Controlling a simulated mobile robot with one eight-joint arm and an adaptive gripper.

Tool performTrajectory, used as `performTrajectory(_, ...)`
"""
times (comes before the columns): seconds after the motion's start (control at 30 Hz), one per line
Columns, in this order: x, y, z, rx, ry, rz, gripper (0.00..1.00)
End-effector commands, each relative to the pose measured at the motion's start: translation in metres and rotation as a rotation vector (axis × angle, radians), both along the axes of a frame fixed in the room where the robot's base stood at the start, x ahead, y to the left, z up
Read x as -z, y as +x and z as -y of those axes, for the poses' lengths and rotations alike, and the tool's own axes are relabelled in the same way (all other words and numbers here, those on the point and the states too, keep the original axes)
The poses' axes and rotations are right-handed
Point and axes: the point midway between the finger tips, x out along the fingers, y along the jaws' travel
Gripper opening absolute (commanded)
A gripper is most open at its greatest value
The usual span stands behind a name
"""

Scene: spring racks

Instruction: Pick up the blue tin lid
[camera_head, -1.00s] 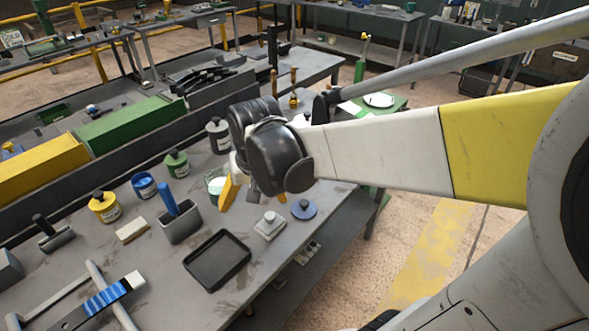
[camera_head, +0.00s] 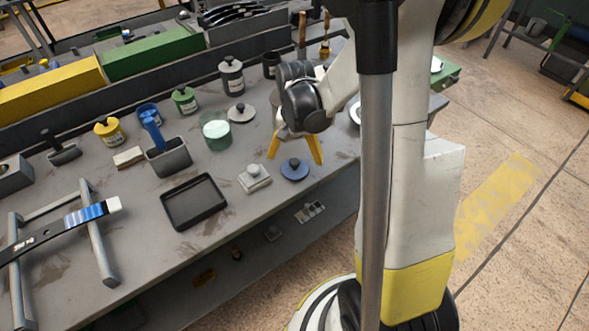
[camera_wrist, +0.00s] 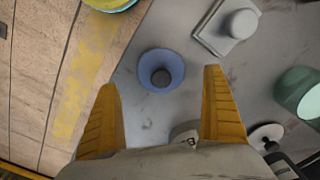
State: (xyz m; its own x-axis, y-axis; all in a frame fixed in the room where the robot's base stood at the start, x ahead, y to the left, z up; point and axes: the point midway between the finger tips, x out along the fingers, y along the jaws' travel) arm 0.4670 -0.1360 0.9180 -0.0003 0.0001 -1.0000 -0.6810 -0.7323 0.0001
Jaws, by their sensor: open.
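The blue tin lid (camera_head: 295,169) is a round blue disc with a dark knob, lying on the grey workbench (camera_head: 225,165) near its front edge. My gripper (camera_head: 295,158) is open above the bench, its two yellow fingers pointing down just behind the lid. In the wrist view the blue lid (camera_wrist: 161,70) shows whole, ahead of and between the fingertips of my gripper (camera_wrist: 160,78). Nothing is held, and the fingers appear apart from the lid.
A grey square lid with a knob (camera_head: 254,178) lies just left of the blue lid. A black tray (camera_head: 194,201) is further left. A green glass jar (camera_head: 216,130) and a grey round lid (camera_head: 241,112) stand behind. The bench edge and floor are close in front.

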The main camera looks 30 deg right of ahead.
Motion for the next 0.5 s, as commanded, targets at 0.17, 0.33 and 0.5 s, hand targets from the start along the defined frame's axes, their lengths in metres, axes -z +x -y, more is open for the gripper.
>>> performTrajectory(0.17,0.029,0.002,-0.001,-0.001,0.000,0.000,0.98)
performTrajectory(0.33,0.049,0.002,-0.001,-0.001,0.000,0.000,0.98)
performTrajectory(0.5,0.047,0.002,-0.001,-0.001,0.000,0.000,0.98)
